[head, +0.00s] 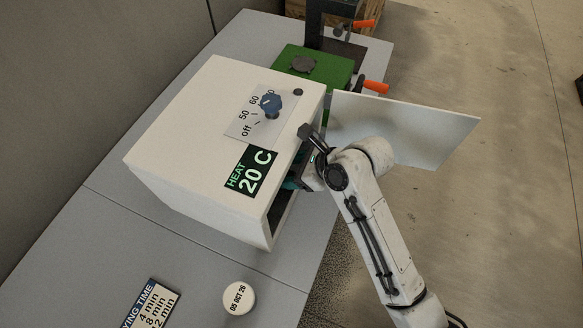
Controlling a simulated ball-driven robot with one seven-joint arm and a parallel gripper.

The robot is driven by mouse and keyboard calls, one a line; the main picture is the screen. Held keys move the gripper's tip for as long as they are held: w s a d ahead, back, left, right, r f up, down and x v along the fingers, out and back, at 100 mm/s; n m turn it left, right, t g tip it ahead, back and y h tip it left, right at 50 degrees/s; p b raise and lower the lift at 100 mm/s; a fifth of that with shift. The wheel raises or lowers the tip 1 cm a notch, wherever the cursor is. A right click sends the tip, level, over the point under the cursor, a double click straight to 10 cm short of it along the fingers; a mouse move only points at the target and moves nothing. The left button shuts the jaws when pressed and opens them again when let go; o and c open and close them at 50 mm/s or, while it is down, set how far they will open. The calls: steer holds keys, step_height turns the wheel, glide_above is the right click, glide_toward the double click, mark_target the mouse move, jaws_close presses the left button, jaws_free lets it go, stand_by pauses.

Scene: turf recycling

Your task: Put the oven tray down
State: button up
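The white oven (190,130) stands on the grey bench, with its door (410,130) swung wide open to the right. A dark dial is on its top, and a panel reads HEAT 20 C. My gripper (302,172) is at the oven's open front, partly inside the opening. Its fingertips are mostly hidden by the oven's top and my own wrist, so I cannot see whether it is open or shut. A small teal patch shows beside it in the opening; I cannot tell what it belongs to. No oven tray can be clearly made out.
Behind the oven stands a green machine (325,70) with orange handles. A white round dated lid or tub (238,299) and a DRYING TIME sign (152,305) are on the near bench (90,245). The bench between them and the oven is clear.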

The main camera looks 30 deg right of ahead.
steer(key=shift+s+f, duration=0.3)
steer(key=shift+f, duration=0.35)
steer(key=shift+r, duration=0.15)
steer(key=w+r+v, duration=0.1)
steer(key=v, duration=1.2)
steer(key=s+d+f+n+g+h, duration=0.1)
steer(key=s+f+n, duration=0.6)
steer(key=n, duration=0.7)
steer(key=s+d+f+n+g+h, duration=0.1)
steer(key=s+f+n+g+h, duration=0.3)
steer(key=n, duration=1)
steer(key=shift+s+d+f+g, duration=0.25)
steer(key=shift+s+f+g, duration=0.55)
steer(key=shift+s+f, duration=1.25)
steer(key=shift+s+r, duration=0.4)
